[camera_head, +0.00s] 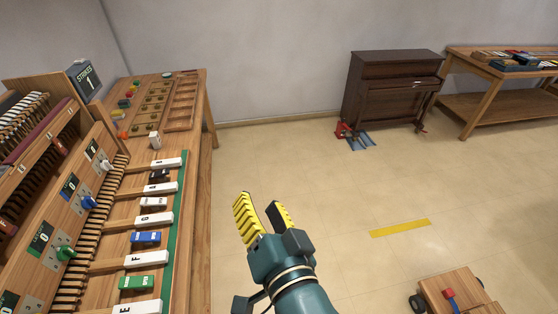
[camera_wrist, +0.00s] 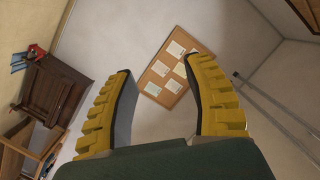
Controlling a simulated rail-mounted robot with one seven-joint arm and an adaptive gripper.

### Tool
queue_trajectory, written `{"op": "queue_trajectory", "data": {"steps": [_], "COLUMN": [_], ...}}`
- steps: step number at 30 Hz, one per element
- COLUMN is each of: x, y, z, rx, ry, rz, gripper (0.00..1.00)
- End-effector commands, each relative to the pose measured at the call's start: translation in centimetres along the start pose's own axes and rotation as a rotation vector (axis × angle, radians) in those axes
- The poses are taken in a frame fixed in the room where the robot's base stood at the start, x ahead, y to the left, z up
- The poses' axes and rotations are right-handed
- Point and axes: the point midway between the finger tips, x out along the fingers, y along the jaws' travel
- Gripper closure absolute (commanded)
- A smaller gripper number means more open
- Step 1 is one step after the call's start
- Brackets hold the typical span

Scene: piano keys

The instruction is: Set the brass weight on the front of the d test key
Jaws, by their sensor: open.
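My gripper (camera_head: 260,205) is open and empty, raised over the floor to the right of the bench; its fingers also show in the wrist view (camera_wrist: 157,70). The test keys run along the bench at left. White keys lettered E (camera_head: 136,308), F (camera_head: 147,258) and G (camera_head: 155,219) can be read. I cannot make out a key lettered D; the near end of the row is cut off by the picture's bottom edge. Small brass-coloured pieces (camera_head: 154,99) lie in the wooden tray at the bench's far end, too small to tell which is the brass weight.
Coloured blocks, such as a blue one (camera_head: 146,237) and a green one (camera_head: 136,283), sit among the keys. A brown piano (camera_head: 395,85) and a table (camera_head: 500,65) stand at the back right. A low wheeled cart (camera_head: 455,295) is at the lower right. Open floor lies between.

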Motion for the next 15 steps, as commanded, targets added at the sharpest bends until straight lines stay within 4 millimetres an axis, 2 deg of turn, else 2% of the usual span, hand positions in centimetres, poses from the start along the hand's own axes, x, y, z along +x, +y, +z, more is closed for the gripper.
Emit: {"op": "queue_trajectory", "data": {"steps": [1, 3, 6, 9, 15], "x": [-2.2, -5.7, -9.8, -11.8, -12.1], "y": [-1.2, -2.7, -4.2, -4.8, -4.9], "z": [-4.6, -9.6, -13.8, -15.4, -15.6], "rx": [-0.178, -0.408, -0.627, -0.724, -0.740], "ry": [0.156, 0.344, 0.522, 0.597, 0.607], "rz": [0.010, 0.059, 0.140, 0.189, 0.198], "gripper": [0.49, 0.49, 0.49, 0.49, 0.49]}}
